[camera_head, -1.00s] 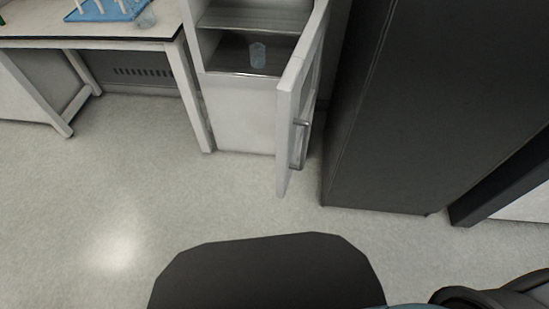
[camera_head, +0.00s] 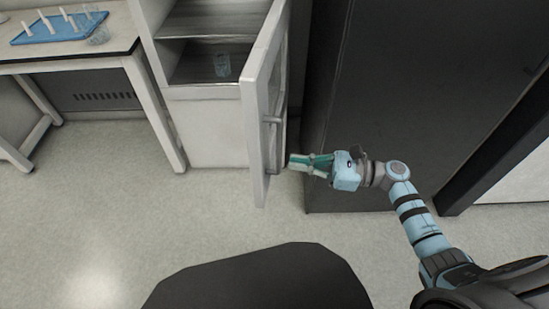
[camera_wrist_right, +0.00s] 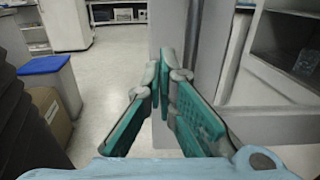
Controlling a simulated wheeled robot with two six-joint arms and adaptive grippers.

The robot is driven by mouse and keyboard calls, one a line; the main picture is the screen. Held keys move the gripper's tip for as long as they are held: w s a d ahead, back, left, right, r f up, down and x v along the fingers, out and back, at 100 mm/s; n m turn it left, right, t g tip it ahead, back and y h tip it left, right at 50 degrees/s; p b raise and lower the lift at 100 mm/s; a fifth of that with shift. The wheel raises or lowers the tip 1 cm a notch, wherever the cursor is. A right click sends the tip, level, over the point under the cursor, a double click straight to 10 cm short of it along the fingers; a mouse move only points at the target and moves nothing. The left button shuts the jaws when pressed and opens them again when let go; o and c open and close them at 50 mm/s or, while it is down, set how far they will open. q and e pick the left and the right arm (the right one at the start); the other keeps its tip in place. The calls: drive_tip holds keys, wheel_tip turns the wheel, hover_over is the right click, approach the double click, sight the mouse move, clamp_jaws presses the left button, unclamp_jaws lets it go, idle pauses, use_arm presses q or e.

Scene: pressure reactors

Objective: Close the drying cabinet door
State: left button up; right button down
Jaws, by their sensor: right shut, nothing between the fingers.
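The drying cabinet (camera_head: 205,130) stands in the upper middle of the head view. Its white door (camera_head: 257,125) is swung open toward me, with a metal handle (camera_head: 271,143) on its right-hand face. My right gripper (camera_head: 291,161) is shut and empty, with its green fingertips just right of the door, below the handle's middle. Whether it touches the door cannot be told. In the right wrist view, the green fingers (camera_wrist_right: 160,72) are together in front of the door's pale surface (camera_wrist_right: 182,50). A glass beaker (camera_head: 222,65) stands inside the cabinet. My left gripper is out of view.
A tall dark cabinet (camera_head: 400,100) stands right of the door, close to my right arm. A white table (camera_head: 60,62) with a blue tray (camera_head: 25,40) is at the left. The floor in front is clear. The wrist view shows a blue-lidded bin (camera_wrist_right: 45,66).

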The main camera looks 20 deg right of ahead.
sight(262, 159)
drive_tip(key=x, duration=0.6)
drive_tip(key=shift+p, duration=0.3)
drive_tip(key=shift+a, duration=0.1)
